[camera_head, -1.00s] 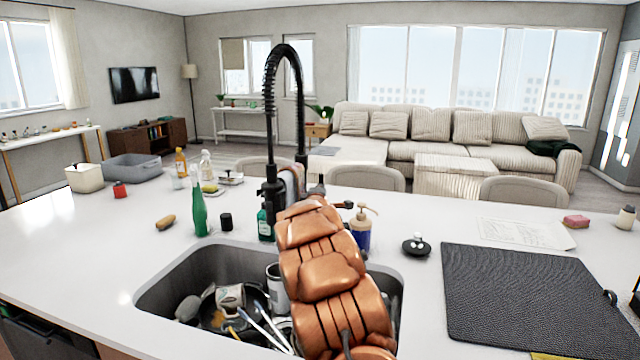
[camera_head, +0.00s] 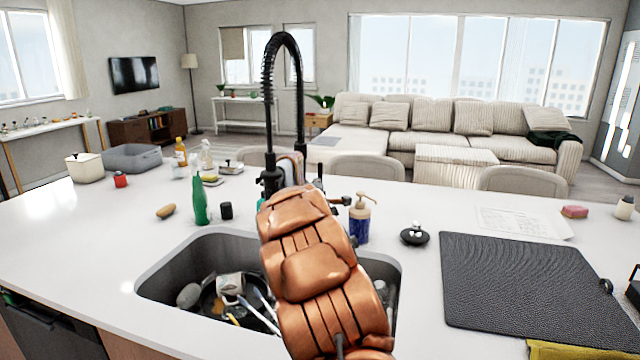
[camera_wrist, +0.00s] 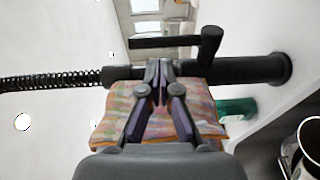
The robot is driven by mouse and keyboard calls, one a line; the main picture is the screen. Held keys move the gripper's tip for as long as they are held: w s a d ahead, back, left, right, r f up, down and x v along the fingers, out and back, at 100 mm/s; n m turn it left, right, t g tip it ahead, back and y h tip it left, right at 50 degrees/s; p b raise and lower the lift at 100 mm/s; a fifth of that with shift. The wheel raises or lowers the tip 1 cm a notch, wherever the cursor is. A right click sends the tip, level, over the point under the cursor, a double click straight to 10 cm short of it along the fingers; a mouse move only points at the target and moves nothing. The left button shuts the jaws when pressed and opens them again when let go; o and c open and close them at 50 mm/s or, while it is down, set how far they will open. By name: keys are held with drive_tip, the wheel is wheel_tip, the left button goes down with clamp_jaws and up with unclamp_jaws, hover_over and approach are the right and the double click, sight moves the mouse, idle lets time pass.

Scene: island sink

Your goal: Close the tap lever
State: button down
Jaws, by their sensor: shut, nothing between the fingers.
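The black tap (camera_head: 302,95) with a spring hose stands behind the sink. In the wrist view the tap (camera_wrist: 255,69) lies sideways, its round base at the right. Its lever (camera_wrist: 165,42) is a dark bar running beside the tap body, joined by a short stub. A dark upright bar (camera_head: 319,172) right of the tap in the head view seems to be this lever. My gripper (camera_wrist: 158,72) is shut and empty, its tips over the tap body and below the lever in the wrist picture. A gap shows between tips and lever. My arm hides the gripper in the head view.
A patterned cloth (camera_wrist: 110,115) hangs at the tap behind my fingers. A blue soap dispenser (camera_head: 360,222) stands close to the right. The sink (camera_head: 165,275) holds dishes. A green bottle (camera_head: 199,203) stands left; a black mat (camera_head: 530,290) lies right.

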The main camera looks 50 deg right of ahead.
drive_tip(key=b+v, duration=0.2)
drive_tip(key=v, duration=0.6)
drive_tip(key=shift+s+a+f, duration=0.25)
drive_tip(key=shift+s+a, duration=0.05)
drive_tip(key=s+a+f+m+g+y, duration=0.2)
drive_tip(key=s+a+f+y, duration=0.15)
drive_tip(key=a, duration=0.65)
drive_tip(key=s+a+f+m+g+y, duration=0.1)
drive_tip(key=s+a+f+m+y, duration=0.2)
drive_tip(key=a, duration=0.7)
drive_tip(key=s+a+f+g+y, duration=0.2)
drive_tip(key=s+a+f+y, duration=0.25)
drive_tip(key=a, duration=0.55)
drive_tip(key=s+a+f+m+g+y, duration=0.1)
drive_tip(key=s+a+g, duration=0.1)
drive_tip(key=s+a, duration=0.3)
drive_tip(key=s+a+m+g+p, duration=0.1)
drive_tip(key=s+a+g, duration=0.2)
drive_tip(key=s, duration=1.1)
drive_tip(key=s+a+f+g+y, duration=0.1)
drive_tip(key=s+a+g, duration=0.1)
drive_tip(key=s+a, duration=0.5)
drive_tip(key=s, duration=0.2)
drive_tip(key=shift+s+f+m+g+y, duration=0.3)
drive_tip(key=shift+s+f+m+g, duration=0.05)
drive_tip(key=shift+f+m+g, duration=0.05)
